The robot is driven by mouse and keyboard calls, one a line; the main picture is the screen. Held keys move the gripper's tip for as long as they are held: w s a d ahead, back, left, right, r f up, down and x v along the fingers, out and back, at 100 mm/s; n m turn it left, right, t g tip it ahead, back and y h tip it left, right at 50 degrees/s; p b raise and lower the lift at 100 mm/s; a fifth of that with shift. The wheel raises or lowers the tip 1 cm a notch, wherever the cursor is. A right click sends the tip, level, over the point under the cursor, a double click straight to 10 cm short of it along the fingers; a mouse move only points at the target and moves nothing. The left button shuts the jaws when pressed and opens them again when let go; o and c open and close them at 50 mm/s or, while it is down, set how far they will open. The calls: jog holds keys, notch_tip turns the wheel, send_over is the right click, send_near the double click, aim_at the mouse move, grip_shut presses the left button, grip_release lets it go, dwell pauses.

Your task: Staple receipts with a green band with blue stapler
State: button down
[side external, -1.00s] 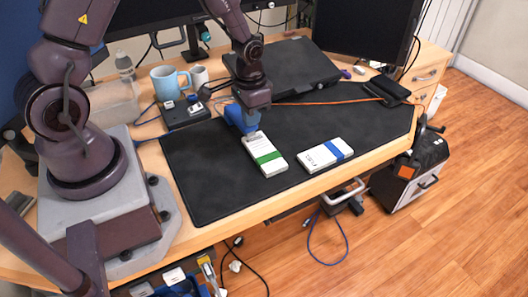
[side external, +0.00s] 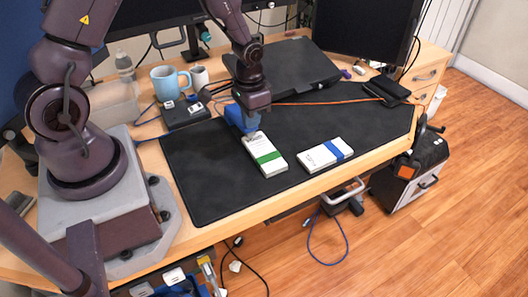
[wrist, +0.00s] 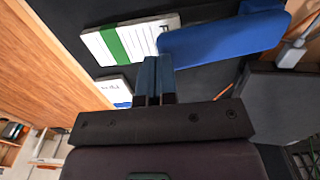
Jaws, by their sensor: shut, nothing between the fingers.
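The blue stapler (side external: 236,117) lies on the black mat at the far end of the receipts with a green band (side external: 266,163). In the wrist view, one end of the stapler (wrist: 225,42) overlaps a corner of the green-banded receipts (wrist: 142,35); I cannot tell whether the paper sits between its jaws. My gripper (wrist: 154,64) is shut and empty, its fingertips beside that end of the stapler. In the side view, my gripper's body (side external: 254,98) is over the stapler and hides part of it.
A white stack with a blue band (side external: 323,155) lies to the right on the mat (side external: 210,185). A closed laptop (side external: 290,62) is behind. A blue mug (side external: 165,82) and a black box (side external: 186,118) stand at the back left. The mat's front left is clear.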

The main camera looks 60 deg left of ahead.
jog(key=shift+f, duration=1)
jog(key=shift+r, duration=4.05)
jog(key=shift+s+d+f, duration=0.1)
jog(key=shift+s, duration=0.3)
jog(key=s+d+r+t, duration=0.2)
jog(key=s+r, duration=0.4)
jog(key=r, duration=0.4)
jog(key=s+d+r+t, duration=0.3)
jog(key=s+d+r, duration=0.2)
jog(key=r, duration=0.6)
jog(key=s, duration=0.2)
jog(key=shift+s+d+r+t, duration=0.3)
